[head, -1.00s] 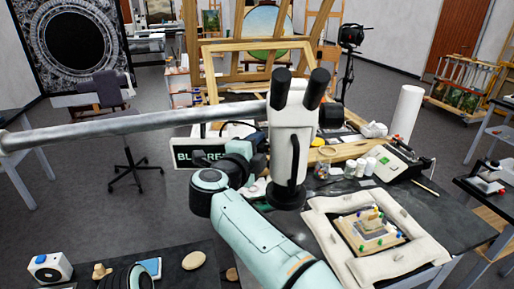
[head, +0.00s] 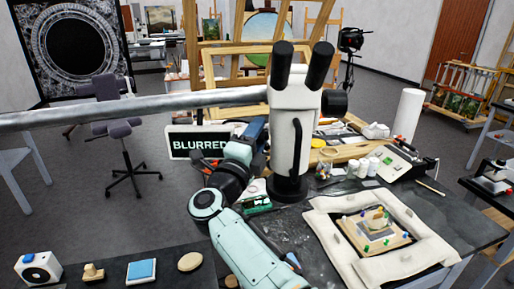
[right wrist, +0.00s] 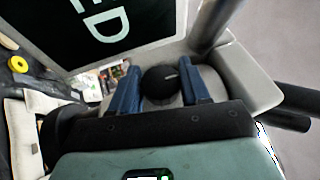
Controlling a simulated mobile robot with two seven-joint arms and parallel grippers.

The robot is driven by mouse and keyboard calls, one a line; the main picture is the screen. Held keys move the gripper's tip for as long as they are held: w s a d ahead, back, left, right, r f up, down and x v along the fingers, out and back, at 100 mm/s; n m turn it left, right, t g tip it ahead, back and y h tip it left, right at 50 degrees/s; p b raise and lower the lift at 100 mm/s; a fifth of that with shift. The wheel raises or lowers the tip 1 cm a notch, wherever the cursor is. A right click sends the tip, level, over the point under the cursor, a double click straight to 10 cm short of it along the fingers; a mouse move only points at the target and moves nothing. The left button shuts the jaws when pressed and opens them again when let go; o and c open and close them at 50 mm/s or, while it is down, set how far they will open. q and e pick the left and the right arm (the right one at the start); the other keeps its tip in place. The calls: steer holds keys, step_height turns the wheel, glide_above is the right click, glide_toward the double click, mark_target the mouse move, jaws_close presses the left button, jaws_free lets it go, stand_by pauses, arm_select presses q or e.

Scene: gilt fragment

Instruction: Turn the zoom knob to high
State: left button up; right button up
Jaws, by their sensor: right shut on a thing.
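The microscope (head: 291,120), white with two black eyepieces, hangs at the end of a grey metal boom (head: 120,108). My right gripper (head: 257,130) is at the left side of its head. The zoom knob is hidden in the head view. In the right wrist view, a round dark knob (right wrist: 160,85) with a pale mark sits between the two blue fingers of my right gripper (right wrist: 160,92), which is shut on it. A black display (head: 197,142) beside the microscope reads "BLURRED". My left gripper is not in view.
A padded frame (head: 330,228) holding a small gilt piece with coloured pins lies on the dark table at right. White bottles (head: 363,167) and a box device (head: 403,165) stand behind it. Small items, including a blue pad (head: 141,271), lie at front left.

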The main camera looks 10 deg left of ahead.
steer(key=shift+m+t+h+b, duration=0.4)
steer(key=shift+t+b, duration=0.25)
steer(key=shift+t, duration=0.05)
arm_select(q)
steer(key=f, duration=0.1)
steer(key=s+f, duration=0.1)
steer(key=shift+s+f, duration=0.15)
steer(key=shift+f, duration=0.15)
arm_select(e)
steer(key=shift+r, duration=0.15)
steer(key=o, duration=0.9)
